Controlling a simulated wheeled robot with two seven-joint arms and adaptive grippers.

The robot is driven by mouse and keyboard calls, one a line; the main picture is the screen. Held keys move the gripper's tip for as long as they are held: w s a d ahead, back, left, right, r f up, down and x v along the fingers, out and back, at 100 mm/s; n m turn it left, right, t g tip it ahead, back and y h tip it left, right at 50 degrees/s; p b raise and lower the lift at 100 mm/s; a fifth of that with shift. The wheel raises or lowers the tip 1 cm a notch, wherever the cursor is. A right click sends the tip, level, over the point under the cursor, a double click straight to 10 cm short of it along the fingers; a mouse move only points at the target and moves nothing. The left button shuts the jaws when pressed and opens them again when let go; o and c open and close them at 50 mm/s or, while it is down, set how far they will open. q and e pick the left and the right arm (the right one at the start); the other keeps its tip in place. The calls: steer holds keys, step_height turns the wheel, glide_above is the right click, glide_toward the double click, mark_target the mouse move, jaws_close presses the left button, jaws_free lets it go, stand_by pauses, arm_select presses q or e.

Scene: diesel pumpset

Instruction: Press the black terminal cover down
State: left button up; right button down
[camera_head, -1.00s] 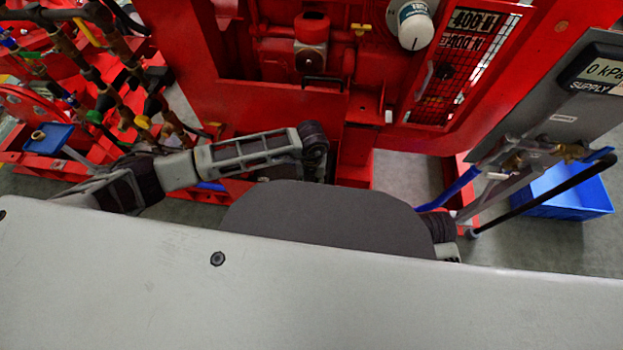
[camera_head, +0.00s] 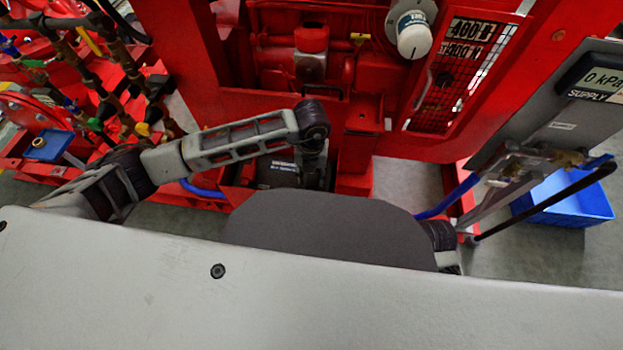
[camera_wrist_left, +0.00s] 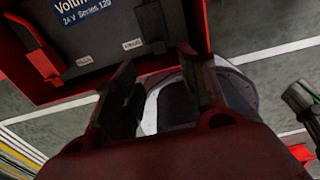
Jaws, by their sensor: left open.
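A dark battery (camera_wrist_left: 110,30) with a blue "24 V Series 120" label sits in a red tray (camera_wrist_left: 45,88) in the left wrist view. It also shows, partly covered, beside my left forearm in the head view (camera_head: 279,171). A black part (camera_wrist_left: 151,22), which looks like the terminal cover, is at the battery's near right edge; whether it is raised or down cannot be told. My left gripper (camera_wrist_left: 157,62) is open and empty, its fingertips just short of this part. In the head view its fingers are hidden. My right gripper is out of view.
The red pumpset frame (camera_head: 240,108) stands close around the battery. A grey panel with a kPa display (camera_head: 603,78) and a blue bin (camera_head: 575,203) are at the right. Red pipework with several valves is at the left. Grey floor shows between them.

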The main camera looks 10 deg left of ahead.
arm_select(q)
steer(key=shift+r, duration=1.35)
steer(key=shift+d, duration=0.1)
